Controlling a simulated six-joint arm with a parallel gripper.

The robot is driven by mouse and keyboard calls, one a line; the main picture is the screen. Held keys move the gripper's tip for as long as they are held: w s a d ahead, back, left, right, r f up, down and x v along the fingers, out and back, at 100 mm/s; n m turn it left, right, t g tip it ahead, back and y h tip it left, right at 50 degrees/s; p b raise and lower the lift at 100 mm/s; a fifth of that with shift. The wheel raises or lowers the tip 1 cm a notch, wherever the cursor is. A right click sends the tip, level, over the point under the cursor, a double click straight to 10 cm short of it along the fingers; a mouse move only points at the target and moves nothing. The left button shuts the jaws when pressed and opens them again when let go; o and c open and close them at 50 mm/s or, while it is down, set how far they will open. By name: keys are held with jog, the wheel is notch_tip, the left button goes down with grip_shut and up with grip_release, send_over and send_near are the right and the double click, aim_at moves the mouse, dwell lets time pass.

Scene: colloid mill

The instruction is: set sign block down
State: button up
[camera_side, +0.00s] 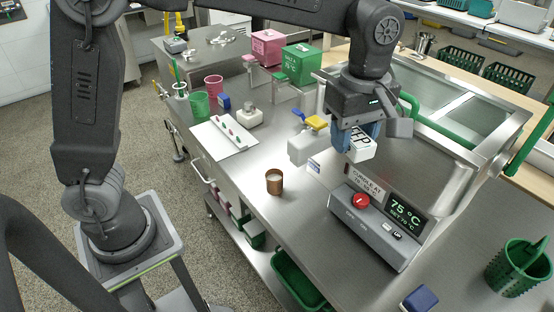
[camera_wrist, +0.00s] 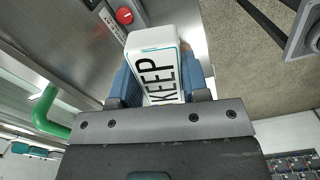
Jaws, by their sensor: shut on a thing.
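My gripper (camera_side: 361,137) is shut on the sign block (camera_side: 362,149), a white block with black letters, and holds it up beside the steel vat. In the wrist view the sign block (camera_wrist: 158,75) sits between my blue finger pads and reads "KEEP" along its face. In the side view the jaws hide much of the block, and the rest of its wording is not readable. Whether anything touches the block's underside cannot be told.
The control box (camera_side: 380,225) with a red button (camera_side: 360,201) stands below my gripper. A white-grey block (camera_side: 304,147) with yellow and blue handles is to the left. A brown cup (camera_side: 274,181) stands nearer the front edge. Bare steel counter (camera_side: 250,160) lies around the cup.

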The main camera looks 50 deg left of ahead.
jog(key=w+a+n, duration=0.1)
jog(key=w+a, duration=0.3)
jog(key=a, duration=0.8)
jog(key=s+a+n, duration=0.1)
jog(key=s+a, duration=0.1)
jog(key=a, duration=1.2)
jog(key=s+a+n, duration=0.1)
jog(key=s+a, duration=0.1)
jog(key=a, duration=1.3)
send_over(276, 159)
notch_tip(276, 159, down, 26)
jog(key=shift+w+r, duration=0.15)
jog(key=shift+r, duration=0.05)
jog(key=shift+f, duration=1.95)
jog(key=shift+f, duration=0.1)
